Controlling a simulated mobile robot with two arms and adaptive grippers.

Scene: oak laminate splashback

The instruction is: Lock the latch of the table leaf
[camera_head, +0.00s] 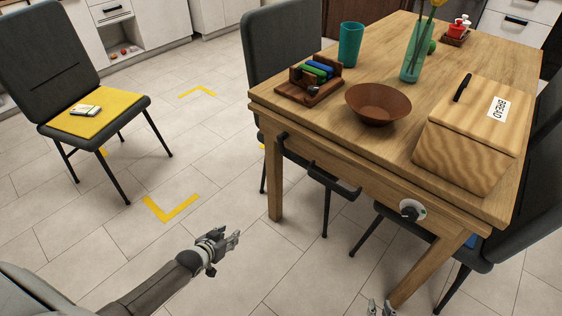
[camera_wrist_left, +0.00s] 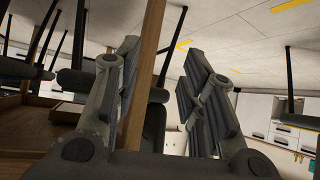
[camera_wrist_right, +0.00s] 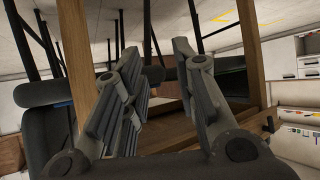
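The wooden table (camera_head: 306,110) stands at the right in the head view. Its near side has a dark bar handle (camera_head: 335,181) below the top. To the right of the handle is a round dark knob on a pale plate (camera_head: 411,210), which looks like the latch; I cannot tell its setting. My left gripper (camera_head: 233,237) is open and empty over the floor, left of the table and apart from it. My right gripper (camera_head: 380,308) is at the bottom edge of the head view, below the knob and apart from it. Both wrist views show spread, empty fingers.
On the table stand a brown bowl (camera_head: 378,103), a bread box (camera_head: 470,140), a teal cup (camera_head: 350,44), a vase (camera_head: 415,58) and a wooden holder (camera_head: 310,88). Dark chairs stand around the table, one at the left with a yellow seat pad (camera_head: 80,118). The floor between is clear.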

